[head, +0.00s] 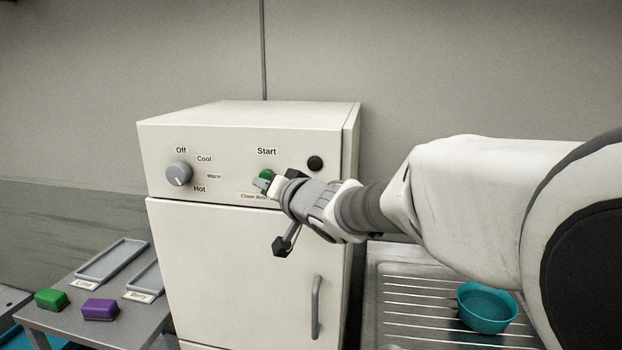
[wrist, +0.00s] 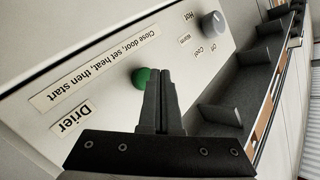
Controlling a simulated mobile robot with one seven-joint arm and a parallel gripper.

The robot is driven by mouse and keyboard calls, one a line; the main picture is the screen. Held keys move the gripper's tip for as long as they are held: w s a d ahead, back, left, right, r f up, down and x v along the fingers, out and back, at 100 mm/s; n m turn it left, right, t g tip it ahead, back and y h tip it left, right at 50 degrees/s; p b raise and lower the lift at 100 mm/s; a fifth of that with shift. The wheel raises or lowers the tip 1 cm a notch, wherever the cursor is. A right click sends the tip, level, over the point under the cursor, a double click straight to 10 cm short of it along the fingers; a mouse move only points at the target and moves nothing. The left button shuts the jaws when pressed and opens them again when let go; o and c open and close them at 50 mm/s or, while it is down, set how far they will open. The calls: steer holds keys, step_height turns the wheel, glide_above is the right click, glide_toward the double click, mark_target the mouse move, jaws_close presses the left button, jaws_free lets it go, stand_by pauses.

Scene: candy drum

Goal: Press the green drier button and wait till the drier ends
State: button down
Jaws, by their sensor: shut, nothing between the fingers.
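The green button (head: 267,174) sits under the word Start on the panel of the white drier (head: 240,255). It also shows in the wrist view (wrist: 140,77), partly hidden behind my fingers. My gripper (head: 262,184) is shut and empty, its fingertips at the button's lower edge in the head view. In the wrist view the fingertips (wrist: 159,73) overlap the button's side; I cannot tell whether they touch it. The grey heat knob (head: 178,174) is at the panel's left, among Off, Cool, Warm and Hot. A dark round light (head: 315,163) is at the right. The drier door looks closed.
On the left, a grey table (head: 70,318) holds trays (head: 112,261), a green block (head: 51,299) and a purple block (head: 100,309). On the right, a teal bowl (head: 487,307) stands on a ribbed metal drainer (head: 420,300). The door handle (head: 316,307) is below my arm.

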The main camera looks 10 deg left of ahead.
steer(key=shift+w, duration=0.2)
steer(key=shift+w+p, duration=0.25)
steer(key=shift+p, duration=0.25)
steer(key=shift+w+d+p, duration=0.1)
steer(key=shift+w+p, duration=0.3)
steer(key=shift+w, duration=0.1)
stand_by(0.6)
steer(key=shift+s, duration=0.1)
steer(key=shift+s+b, duration=0.4)
steer(key=shift+s, duration=0.4)
steer(key=shift+s, duration=0.1)
steer(key=s, duration=0.1)
steer(key=s+b, duration=0.1)
steer(key=s, duration=0.1)
steer(key=s+b, duration=0.1)
steer(key=shift+s+a, duration=0.3)
steer(key=shift+s, duration=0.1)
